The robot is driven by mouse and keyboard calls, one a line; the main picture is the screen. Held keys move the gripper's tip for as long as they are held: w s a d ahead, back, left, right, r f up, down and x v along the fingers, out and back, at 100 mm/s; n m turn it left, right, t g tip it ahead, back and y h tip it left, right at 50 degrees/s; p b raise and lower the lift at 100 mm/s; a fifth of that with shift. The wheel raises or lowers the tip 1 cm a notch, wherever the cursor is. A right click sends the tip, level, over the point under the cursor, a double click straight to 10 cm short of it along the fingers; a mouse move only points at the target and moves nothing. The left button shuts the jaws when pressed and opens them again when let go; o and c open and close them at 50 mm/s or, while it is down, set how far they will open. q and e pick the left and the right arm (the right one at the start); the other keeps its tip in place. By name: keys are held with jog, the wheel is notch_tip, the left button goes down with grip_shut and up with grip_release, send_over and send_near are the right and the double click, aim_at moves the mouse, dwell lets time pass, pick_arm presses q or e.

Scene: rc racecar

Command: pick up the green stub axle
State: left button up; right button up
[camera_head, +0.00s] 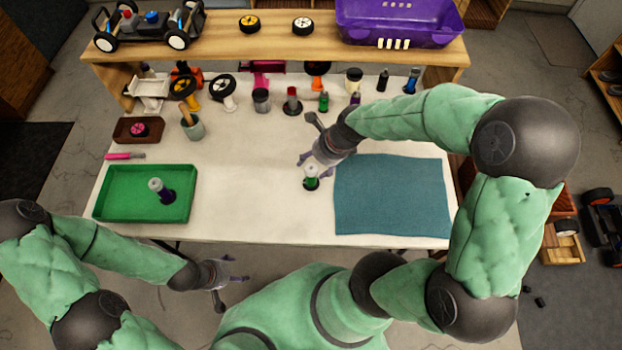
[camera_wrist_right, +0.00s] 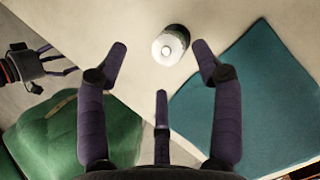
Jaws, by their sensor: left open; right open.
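A small upright piece with a pale round top and green lower part (camera_head: 312,183), which looks like the green stub axle, stands on the white table (camera_head: 255,190), left of the blue mat. My right gripper (camera_head: 315,163) is open just above and behind it. In the right wrist view its pale top (camera_wrist_right: 170,44) shows between the open fingertips, nearer the left-right middle, with no finger seen closed on it. My left gripper (camera_head: 240,283) is open and empty in front of the table's near edge. Another small green piece (camera_head: 323,102) stands farther back.
A blue mat (camera_head: 392,198) lies right of the axle. Several small parts stand along the back beneath a wooden shelf (camera_head: 350,55). The table between tray and axle is clear.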

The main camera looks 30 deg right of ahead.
aim_at(311, 167)
jog(key=b+x, duration=0.1)
jog(key=x, duration=0.2)
jog(key=b+x, duration=0.1)
jog(key=shift+d+f+b, duration=0.35)
jog(key=shift+w+a+f, duration=0.1)
jog(key=shift+w+f, duration=0.1)
jog(key=shift+f, duration=0.1)
jog(key=shift+r, duration=0.1)
grip_shut()
